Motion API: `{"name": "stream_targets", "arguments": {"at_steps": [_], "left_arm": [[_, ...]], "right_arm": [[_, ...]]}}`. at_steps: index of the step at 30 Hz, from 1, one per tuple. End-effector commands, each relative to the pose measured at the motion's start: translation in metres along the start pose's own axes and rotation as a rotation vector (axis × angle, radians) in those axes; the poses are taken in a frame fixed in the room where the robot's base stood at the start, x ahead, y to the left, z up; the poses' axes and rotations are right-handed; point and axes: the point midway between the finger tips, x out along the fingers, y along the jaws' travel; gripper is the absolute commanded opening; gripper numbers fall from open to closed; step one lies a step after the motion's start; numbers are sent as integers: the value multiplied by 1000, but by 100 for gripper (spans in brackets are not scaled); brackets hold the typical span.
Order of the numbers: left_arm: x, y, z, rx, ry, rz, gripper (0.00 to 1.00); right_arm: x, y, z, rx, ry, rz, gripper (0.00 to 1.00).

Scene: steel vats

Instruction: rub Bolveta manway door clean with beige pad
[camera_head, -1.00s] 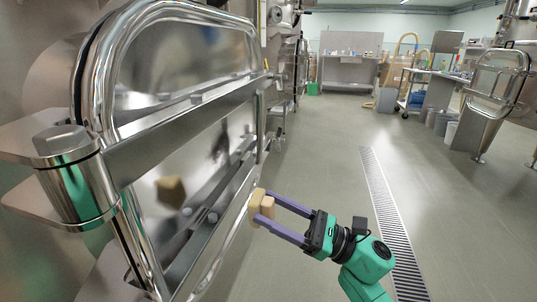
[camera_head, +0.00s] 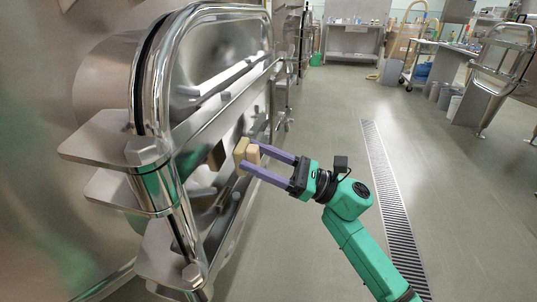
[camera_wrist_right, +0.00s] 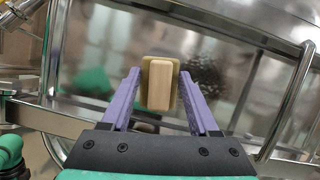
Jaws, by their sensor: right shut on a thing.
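The polished steel manway door (camera_head: 215,95) stands at the left of the head view, with a rounded tubular rim and a crossbar. No name is readable on it. In the right wrist view its shiny face (camera_wrist_right: 110,50) fills the background, with a dark speckled smudge (camera_wrist_right: 205,78) just right of the pad. My right gripper (camera_head: 247,157) is shut on the beige pad (camera_head: 241,154), a small block with a darker front layer. The pad faces the door; its reflection shows apart from it, so a small gap seems to remain. My left gripper is not in view.
A steel hinge with bolts (camera_head: 150,150) juts out at the door's left edge. A floor drain grate (camera_head: 385,190) runs along the open floor to the right. Another vat door (camera_head: 505,60) and benches stand farther back.

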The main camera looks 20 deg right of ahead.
Motion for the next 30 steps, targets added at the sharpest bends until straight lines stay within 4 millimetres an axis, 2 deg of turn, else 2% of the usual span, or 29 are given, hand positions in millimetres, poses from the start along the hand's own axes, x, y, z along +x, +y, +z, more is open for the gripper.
{"name": "stream_targets", "arguments": {"at_steps": [15, 30], "left_arm": [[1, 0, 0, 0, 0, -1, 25], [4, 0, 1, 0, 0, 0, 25]], "right_arm": [[0, 0, 0, 0, 0, 0, 0], [9, 0, -4, 0, -1, 0, 0]]}}
